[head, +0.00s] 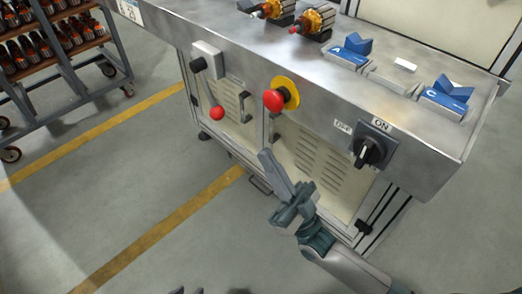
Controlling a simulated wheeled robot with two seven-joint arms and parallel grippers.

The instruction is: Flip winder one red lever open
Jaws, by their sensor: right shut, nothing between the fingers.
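The red lever (217,113) is a thin rod with a red ball at its lower end. It hangs downward, slanting slightly right, from a black pivot (198,65) on a grey box at the left of the winder's front. My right gripper (268,158) comes from the lower right. It is shut and empty in front of the cabinet, right of the lever's ball and lower in the picture, apart from it. Small dark tips at the bottom edge seem to be my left gripper (188,291); most of it is out of frame.
A red button (274,99) on a yellow disc sits right of the lever. A black ON/OFF switch (372,145) is further right. Armatures (316,20) and blue holders (445,95) are on the metal top. A parts rack (60,50) stands left. The floor before the cabinet is clear.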

